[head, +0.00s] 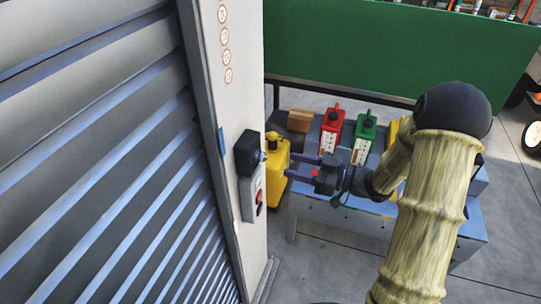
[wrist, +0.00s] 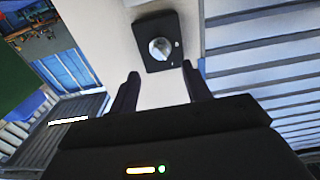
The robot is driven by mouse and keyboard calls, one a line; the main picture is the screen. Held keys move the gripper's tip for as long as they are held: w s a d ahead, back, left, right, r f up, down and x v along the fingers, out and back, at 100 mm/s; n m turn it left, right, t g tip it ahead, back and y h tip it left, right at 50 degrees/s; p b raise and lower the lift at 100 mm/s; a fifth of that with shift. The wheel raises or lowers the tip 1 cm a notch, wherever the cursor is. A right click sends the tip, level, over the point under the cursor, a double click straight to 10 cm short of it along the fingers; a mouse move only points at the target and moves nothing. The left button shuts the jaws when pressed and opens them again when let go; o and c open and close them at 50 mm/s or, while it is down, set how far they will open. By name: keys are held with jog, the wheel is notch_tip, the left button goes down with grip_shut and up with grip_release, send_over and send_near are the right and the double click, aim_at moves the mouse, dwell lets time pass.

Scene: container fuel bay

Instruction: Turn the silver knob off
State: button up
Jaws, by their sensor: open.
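The silver knob (wrist: 160,48) sits on a black square plate (wrist: 174,28) on the pale post in the wrist view. In the head view the black box (head: 247,153) is on the post beside the shutter, and the knob shows only as a small bit at its right side (head: 264,156). My gripper (head: 288,164) is open and empty, to the right of the box, its fingers pointing at the post. In the wrist view its two fingertips (wrist: 160,70) lie just below the knob, one on either side, and do not touch it. The knob's setting is hard to read.
A grey box with a red switch (head: 258,196) is just below the black box. A slatted shutter (head: 110,170) fills the left. A yellow can (head: 277,150) stands behind my fingers. A bench (head: 350,203) holds a red can (head: 331,131) and a green can (head: 364,137).

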aim_at(265, 158)
jog(key=p+x, duration=0.1)
jog(key=x, duration=0.6)
jog(key=shift+w+a+p, duration=0.15)
jog(key=shift+a+p, duration=0.2)
jog(key=shift+p, duration=0.05)
jog(key=c, duration=1)
